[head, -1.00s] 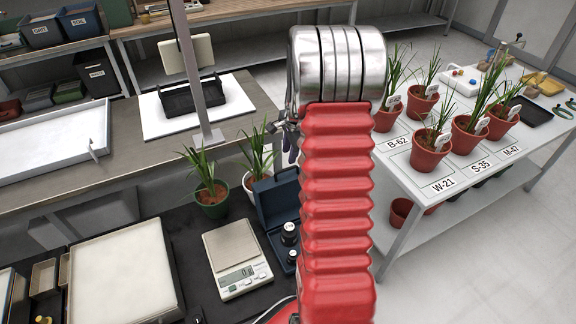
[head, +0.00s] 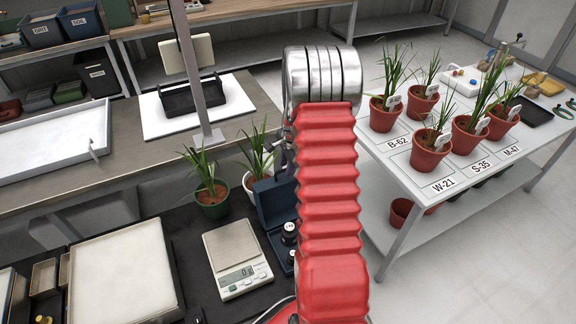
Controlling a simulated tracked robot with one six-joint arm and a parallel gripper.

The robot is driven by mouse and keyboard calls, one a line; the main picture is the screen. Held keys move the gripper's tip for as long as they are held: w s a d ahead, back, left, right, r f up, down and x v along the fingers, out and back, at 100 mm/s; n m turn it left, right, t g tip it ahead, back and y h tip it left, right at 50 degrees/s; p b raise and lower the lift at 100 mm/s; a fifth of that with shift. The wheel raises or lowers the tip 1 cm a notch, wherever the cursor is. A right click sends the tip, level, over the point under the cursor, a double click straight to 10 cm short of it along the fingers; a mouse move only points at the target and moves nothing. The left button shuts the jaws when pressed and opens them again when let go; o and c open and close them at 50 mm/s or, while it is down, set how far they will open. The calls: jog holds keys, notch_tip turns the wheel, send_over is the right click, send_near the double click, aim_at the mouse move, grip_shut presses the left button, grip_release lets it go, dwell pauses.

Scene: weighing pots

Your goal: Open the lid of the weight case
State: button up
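The weight case (head: 270,204) is a dark blue box on the black bench, just right of the scale. My red arm covers the case's right side. My gripper is mostly hidden behind the arm's silver joint; only a small dark part of it shows near the lid's upper edge. I cannot see its fingertips or whether it touches the lid.
The scale (head: 237,258) stands left of the case. Two potted plants, one in a green pot (head: 212,201) and one in a white pot (head: 250,183), stand behind. Several potted plants stand on the white table (head: 379,158) at right. A white tray (head: 122,274) lies at left.

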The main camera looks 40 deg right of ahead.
jog(key=shift+c, duration=0.4)
grip_shut()
jog(key=shift+s, duration=0.1)
